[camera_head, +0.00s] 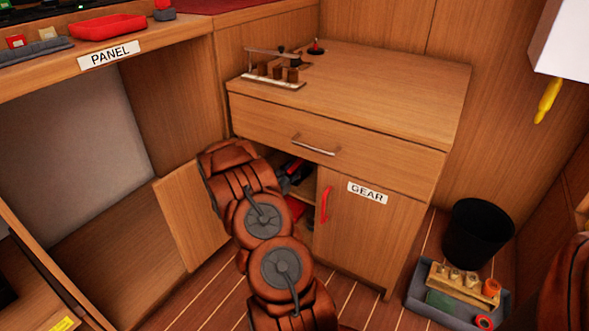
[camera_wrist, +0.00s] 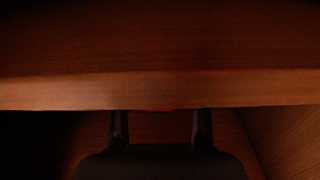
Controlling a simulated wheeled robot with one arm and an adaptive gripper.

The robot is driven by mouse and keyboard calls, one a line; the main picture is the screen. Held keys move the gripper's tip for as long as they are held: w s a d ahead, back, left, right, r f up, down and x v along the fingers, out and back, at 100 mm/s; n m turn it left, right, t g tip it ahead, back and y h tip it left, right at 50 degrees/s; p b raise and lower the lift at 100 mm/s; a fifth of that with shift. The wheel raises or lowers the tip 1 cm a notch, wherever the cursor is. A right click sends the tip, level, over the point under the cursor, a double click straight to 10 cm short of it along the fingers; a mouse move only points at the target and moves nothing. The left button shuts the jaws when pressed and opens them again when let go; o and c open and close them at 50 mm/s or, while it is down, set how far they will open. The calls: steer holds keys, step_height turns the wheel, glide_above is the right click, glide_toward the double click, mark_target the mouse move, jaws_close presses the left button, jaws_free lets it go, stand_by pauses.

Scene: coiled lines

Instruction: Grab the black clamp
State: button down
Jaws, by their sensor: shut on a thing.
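In the wrist view, the two dark fingers of my gripper (camera_wrist: 160,124) stand apart below the edge of a wooden board (camera_wrist: 60,90). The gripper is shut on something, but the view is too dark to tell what. A faint red patch (camera_wrist: 160,109) shows at the board edge between the fingertips. I cannot clearly make out the black clamp in either view.
The open cabinet door (camera_head: 190,222) stands left of my arm. The GEAR door (camera_head: 365,232) with a red handle is shut on the right. The drawer (camera_head: 375,145) above is shut. A black bin (camera_head: 477,233) and a grey tray (camera_head: 425,305) stand on the floor at right.

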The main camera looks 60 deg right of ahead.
steer(key=shift+s+a+p, duration=0.15)
steer(key=shift+a+p, duration=0.6)
steer(key=shift+a, duration=2.5)
steer(key=shift+c, duration=2.4)
jaws_free()
steer(key=shift+a, duration=0.15)
steer(key=a, duration=1.1)
steer(key=shift+s+a, duration=0.25)
steer(key=shift+a, duration=0.1)
